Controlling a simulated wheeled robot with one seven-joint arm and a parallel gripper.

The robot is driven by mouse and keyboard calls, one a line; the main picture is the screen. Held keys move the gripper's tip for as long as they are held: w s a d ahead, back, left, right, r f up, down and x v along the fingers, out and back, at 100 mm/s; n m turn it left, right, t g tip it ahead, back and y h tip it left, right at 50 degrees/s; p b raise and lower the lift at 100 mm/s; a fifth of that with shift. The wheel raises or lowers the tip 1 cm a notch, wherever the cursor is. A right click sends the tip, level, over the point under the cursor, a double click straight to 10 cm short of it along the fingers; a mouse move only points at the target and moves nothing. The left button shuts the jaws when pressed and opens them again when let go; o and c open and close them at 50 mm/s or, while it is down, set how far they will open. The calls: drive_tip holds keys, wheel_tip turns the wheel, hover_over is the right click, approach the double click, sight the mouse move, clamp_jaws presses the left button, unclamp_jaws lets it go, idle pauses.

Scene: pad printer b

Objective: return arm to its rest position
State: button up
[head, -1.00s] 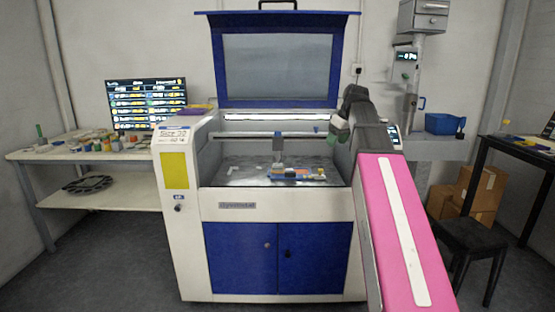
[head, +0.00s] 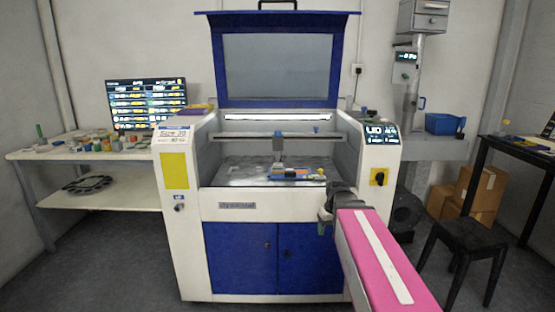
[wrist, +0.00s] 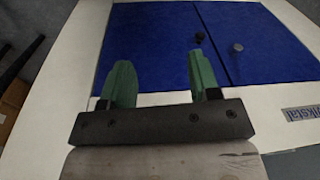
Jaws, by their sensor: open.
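My arm, with its pink link (head: 375,255), reaches from the lower right of the head view toward the front of the machine. My gripper (head: 325,222) is low in front of the machine's right side, partly hidden by my wrist. In the wrist view my gripper (wrist: 160,85) shows two green fingers set well apart with nothing between them. Beyond the fingers are the machine's white front and blue doors (wrist: 165,40); I cannot tell the exact gap.
The white and blue machine (head: 230,207) stands ahead with its lid (head: 277,65) raised. Small parts (head: 297,174) lie on its bed. A cluttered table (head: 60,152) is at left. A black stool (head: 462,240) and cardboard boxes (head: 475,195) stand at right.

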drive_tip(key=s+f+m+g+h, duration=0.1)
drive_tip(key=s+f+m, duration=0.1)
drive_tip(key=s+f, duration=0.7)
wheel_tip(320, 180, down, 4)
drive_tip(key=shift+s+a+r, duration=0.1)
drive_tip(key=shift+s+a, duration=0.25)
